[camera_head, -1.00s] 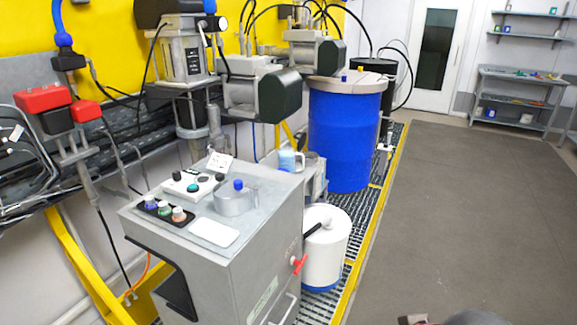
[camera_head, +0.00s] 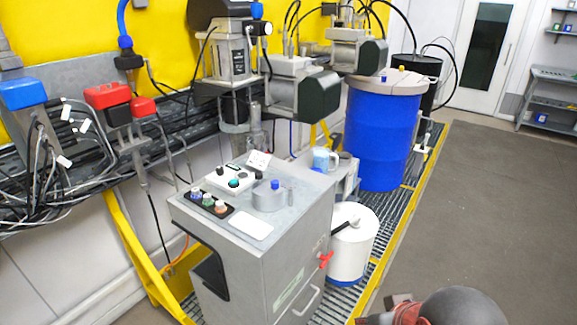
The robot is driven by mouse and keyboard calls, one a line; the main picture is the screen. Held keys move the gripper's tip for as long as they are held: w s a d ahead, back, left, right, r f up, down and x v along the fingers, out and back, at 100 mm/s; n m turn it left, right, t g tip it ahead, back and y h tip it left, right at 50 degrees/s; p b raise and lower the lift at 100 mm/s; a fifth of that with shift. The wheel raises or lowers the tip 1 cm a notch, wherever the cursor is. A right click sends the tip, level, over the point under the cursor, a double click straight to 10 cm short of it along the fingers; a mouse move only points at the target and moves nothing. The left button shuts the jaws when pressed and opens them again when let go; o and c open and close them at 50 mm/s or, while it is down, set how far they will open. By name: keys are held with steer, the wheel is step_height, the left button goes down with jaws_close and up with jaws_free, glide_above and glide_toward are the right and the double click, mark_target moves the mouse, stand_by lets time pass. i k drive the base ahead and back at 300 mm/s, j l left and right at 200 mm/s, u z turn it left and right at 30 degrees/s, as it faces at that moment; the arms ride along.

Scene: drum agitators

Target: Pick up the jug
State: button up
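The jug (camera_head: 321,160) is a small, light blue and white vessel. It stands upright on a grey ledge just behind the grey control cabinet, left of the big blue drum. Part of my own arm (camera_head: 455,307) shows at the bottom right edge, dark grey and rounded with a reddish piece beside it. My gripper's fingers are not in view, and nothing shows my arm touching the jug.
The grey control cabinet (camera_head: 262,251) with buttons stands in front of the jug. A white bucket (camera_head: 350,252) and the blue drum (camera_head: 381,140) stand on the grating to its right. Agitator motors (camera_head: 302,88) hang above. The grey floor (camera_head: 490,205) at right is clear.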

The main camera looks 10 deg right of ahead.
mark_target(321, 155)
steer(key=i+l+u, duration=0.2)
steer(key=u, duration=0.3)
steer(key=i+l+u, duration=0.1)
steer(key=l+u, duration=0.4)
steer(key=i+l+u, duration=0.1)
steer(key=l+u, duration=0.2)
steer(key=u, duration=0.15)
steer(key=l+u, duration=0.15)
steer(key=l, duration=0.75)
steer(key=l+u, duration=0.15)
steer(key=l, duration=0.75)
steer(key=l+u, duration=0.1)
steer(key=l, duration=0.85)
steer(key=k+l+u, duration=0.15)
steer(key=l, duration=0.75)
